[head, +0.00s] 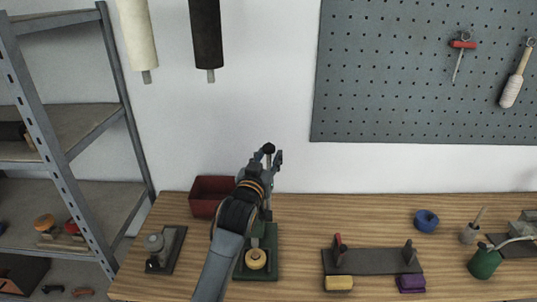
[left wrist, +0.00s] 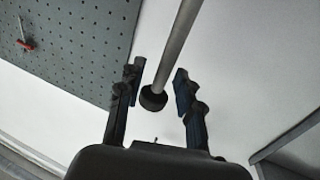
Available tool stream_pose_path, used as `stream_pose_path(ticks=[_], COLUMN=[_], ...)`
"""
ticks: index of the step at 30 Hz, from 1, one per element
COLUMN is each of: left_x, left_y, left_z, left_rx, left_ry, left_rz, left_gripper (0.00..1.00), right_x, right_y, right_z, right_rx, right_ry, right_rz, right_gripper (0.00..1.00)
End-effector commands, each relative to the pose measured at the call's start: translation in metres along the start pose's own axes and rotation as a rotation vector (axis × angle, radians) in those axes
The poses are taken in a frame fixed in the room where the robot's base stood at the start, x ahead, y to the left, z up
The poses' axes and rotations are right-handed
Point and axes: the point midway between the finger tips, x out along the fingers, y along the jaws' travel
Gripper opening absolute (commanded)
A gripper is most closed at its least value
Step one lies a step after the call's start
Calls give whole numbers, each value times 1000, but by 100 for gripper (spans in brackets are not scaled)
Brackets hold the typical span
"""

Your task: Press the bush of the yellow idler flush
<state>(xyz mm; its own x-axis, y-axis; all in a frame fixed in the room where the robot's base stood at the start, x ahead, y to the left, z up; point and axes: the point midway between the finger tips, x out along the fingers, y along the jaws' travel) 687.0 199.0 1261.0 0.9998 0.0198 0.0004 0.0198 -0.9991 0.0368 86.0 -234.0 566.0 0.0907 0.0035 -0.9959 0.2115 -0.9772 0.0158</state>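The yellow idler (head: 256,259) sits on the green base of a press (head: 241,272) on the bench. Its bush cannot be made out. The press has an upright lever whose black knob (head: 268,148) stands between the fingers of my left gripper (head: 267,161). In the left wrist view, the grey lever rod (left wrist: 177,45) and its black knob (left wrist: 153,98) lie between the two spread fingers (left wrist: 160,78), with gaps on both sides. My left gripper is open. My left arm hides much of the press. My right gripper is out of view.
A red bin (head: 208,193) stands behind my arm, and a dark plate with a grey cylinder (head: 155,243) lies to the left. A dark fixture (head: 371,262), a blue ring (head: 426,221) and a green can (head: 484,263) are to the right. A shelf rack (head: 60,150) stands at left.

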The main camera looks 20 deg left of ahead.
Motion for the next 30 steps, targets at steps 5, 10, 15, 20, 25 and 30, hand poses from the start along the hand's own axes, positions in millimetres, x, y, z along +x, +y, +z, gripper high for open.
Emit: stream_pose_path(ticks=[5, 10, 15, 20, 25, 30], left_x=[2, 2, 2, 2, 2, -1], left_y=[0, 0, 0, 0, -1, -12], left_z=[1, 1, 0, 0, 1, 4], left_rx=[0, 0, 0, 0, 2, 13], left_ry=[-1, -1, -1, 0, 6, 46], left_rz=[0, 0, 0, 0, 0, -3], left_gripper=[35, 29, 0, 0, 0, 0], right_x=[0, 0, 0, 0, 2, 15], right_y=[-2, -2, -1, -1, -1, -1], right_z=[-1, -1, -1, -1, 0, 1], right_rx=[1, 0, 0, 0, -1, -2], right_ry=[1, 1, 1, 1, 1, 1], right_rz=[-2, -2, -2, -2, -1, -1], right_gripper=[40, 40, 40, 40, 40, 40])
